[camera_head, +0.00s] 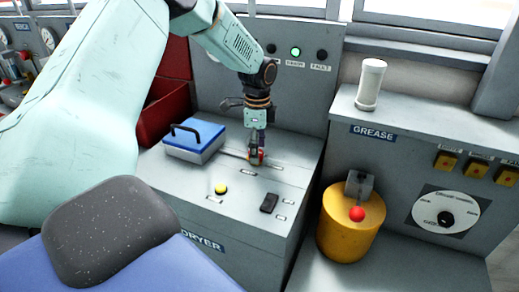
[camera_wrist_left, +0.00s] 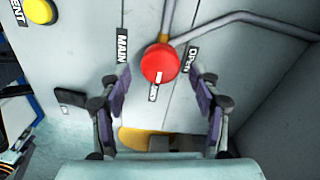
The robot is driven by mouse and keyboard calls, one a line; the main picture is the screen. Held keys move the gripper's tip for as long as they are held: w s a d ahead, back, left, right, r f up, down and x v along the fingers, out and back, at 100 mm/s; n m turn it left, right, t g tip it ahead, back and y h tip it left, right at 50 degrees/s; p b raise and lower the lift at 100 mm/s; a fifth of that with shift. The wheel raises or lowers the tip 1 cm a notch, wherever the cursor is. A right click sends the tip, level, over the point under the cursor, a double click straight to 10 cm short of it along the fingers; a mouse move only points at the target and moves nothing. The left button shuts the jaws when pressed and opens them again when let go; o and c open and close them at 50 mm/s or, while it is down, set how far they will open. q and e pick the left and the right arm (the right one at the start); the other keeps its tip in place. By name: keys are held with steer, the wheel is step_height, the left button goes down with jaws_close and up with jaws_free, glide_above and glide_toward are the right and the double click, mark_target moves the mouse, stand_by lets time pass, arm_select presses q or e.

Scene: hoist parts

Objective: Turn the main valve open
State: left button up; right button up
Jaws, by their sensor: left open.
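The main valve's round red knob (camera_wrist_left: 160,63) sits on the grey dryer console, beside labels reading MAIN and OPEN. A grey bar or pipe runs from beside it. My left gripper (camera_wrist_left: 162,105) is open, with one finger on each side of the knob in the wrist view; I cannot tell whether either finger touches it. In the head view my left gripper (camera_head: 256,158) points down at the console top, and the red knob (camera_head: 257,156) is partly hidden by the fingers. My right gripper is not in view.
A blue-lidded box (camera_head: 194,140) with a black handle is left of the gripper. A yellow button (camera_head: 220,188) and a black switch (camera_head: 269,203) are in front. A yellow pot (camera_head: 345,235) with a red ball and a white cylinder (camera_head: 370,84) stand right.

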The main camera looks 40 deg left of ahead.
arm_select(q)
steer(key=shift+s+a+f, duration=0.15)
steer(key=shift+a+f, duration=0.15)
steer(key=shift+d, duration=0.15)
steer(key=shift+d+r, duration=0.1)
steer(key=shift+d, duration=0.1)
steer(key=c, duration=0.3)
steer(key=shift+a, duration=0.25)
steer(key=c, duration=0.5)
steer(key=shift+d, duration=0.1)
steer(key=c, duration=0.3)
steer(key=shift+c, duration=0.2)
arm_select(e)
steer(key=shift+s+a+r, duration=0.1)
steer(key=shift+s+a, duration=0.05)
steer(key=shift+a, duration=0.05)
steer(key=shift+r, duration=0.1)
